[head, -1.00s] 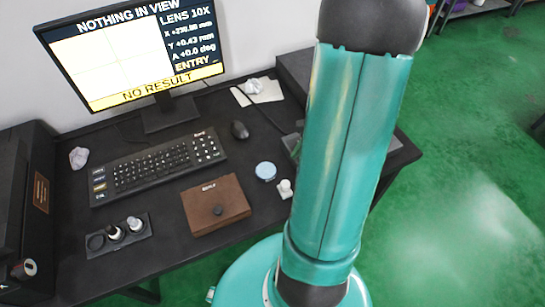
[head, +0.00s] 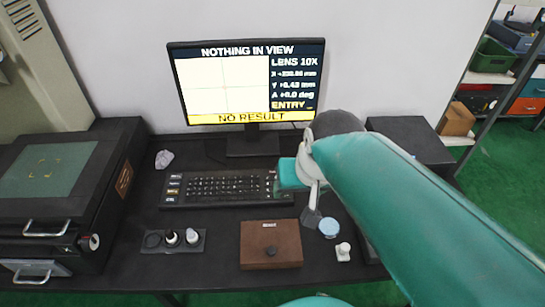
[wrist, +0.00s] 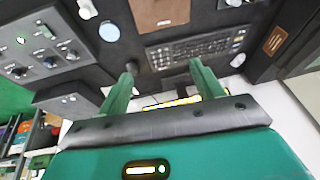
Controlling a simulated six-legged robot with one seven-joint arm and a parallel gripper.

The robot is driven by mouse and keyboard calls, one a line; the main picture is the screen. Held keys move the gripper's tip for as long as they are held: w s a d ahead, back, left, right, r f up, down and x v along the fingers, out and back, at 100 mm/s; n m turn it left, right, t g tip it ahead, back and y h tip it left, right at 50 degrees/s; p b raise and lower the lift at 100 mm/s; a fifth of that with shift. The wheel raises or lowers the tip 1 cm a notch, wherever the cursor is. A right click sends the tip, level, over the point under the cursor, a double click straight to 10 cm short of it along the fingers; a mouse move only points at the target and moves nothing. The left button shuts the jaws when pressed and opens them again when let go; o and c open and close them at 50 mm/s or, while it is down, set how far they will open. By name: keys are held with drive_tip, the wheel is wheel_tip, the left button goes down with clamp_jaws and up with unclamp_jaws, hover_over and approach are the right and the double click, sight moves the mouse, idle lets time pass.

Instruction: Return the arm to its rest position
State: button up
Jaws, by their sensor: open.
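My teal arm (head: 425,205) reaches from the lower right corner of the head view up to the middle, over the right part of the desk. Its wrist end is in front of the monitor's lower right side. In the wrist view my gripper (wrist: 163,78) shows two green fingers standing well apart with nothing between them. The desk, keyboard and monitor lie beyond the fingers there. The gripper is above the desk and I see no contact. The fingertips are hard to make out in the head view.
The black desk (head: 215,262) carries a monitor (head: 225,90), a keyboard (head: 225,188), a brown box (head: 270,244), a tray (head: 155,242) with small parts, a blue-topped disc (head: 328,228) and a white piece (head: 343,252). A dark machine (head: 105,200) stands left. Shelves (head: 490,78) stand right.

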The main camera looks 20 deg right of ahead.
drive_tip(key=a+r+n, duration=0.1)
drive_tip(key=s+a+r+n+t, duration=0.1)
drive_tip(key=a, duration=0.1)
drive_tip(key=shift+s+r+n, duration=0.3)
drive_tip(key=shift+r+n, duration=0.1)
drive_tip(key=shift+d, duration=0.2)
idle(1.2)
